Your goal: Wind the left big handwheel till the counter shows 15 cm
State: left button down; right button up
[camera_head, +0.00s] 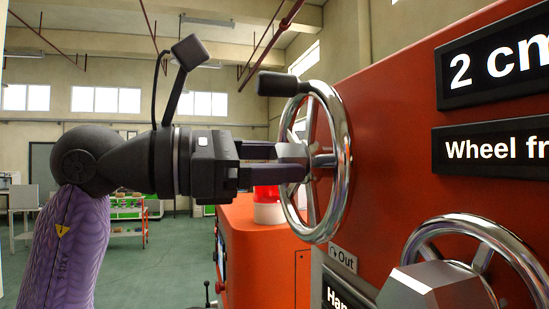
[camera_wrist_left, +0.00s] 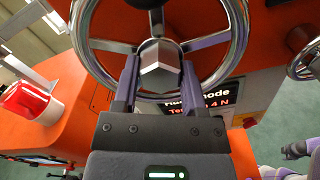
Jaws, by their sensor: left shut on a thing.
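The left big handwheel (camera_head: 343,160) is a chrome wheel on the side of a red machine. Its black crank knob (camera_head: 283,84) stands at the upper left of the rim. My left gripper (camera_head: 290,162) is shut on the wheel's silver six-sided hub, which sits between the fingers in the left wrist view (camera_wrist_left: 160,65). The counter (camera_head: 495,60) reads "2 cm" and is cut off at the right edge.
A second chrome handwheel (camera_head: 425,240) with a large silver hub is at the lower right. A sign (camera_head: 490,149) starts "Wheel fr". An "Out" label (camera_head: 342,260) sits below the first wheel. A red beacon (camera_head: 267,205) stands behind my gripper.

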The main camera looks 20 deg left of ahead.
pick_arm(q)
jog(key=m, duration=0.5)
jog(key=shift+m, duration=0.3)
jog(key=m, duration=1.2)
jog(key=shift+f+m, duration=0.15)
jog(key=shift+m, duration=0.15)
jog(key=m, duration=0.5)
jog(key=shift+f+m, duration=0.1)
jog(key=shift+m, duration=0.2)
jog(key=shift+c, duration=0.7)
grip_release()
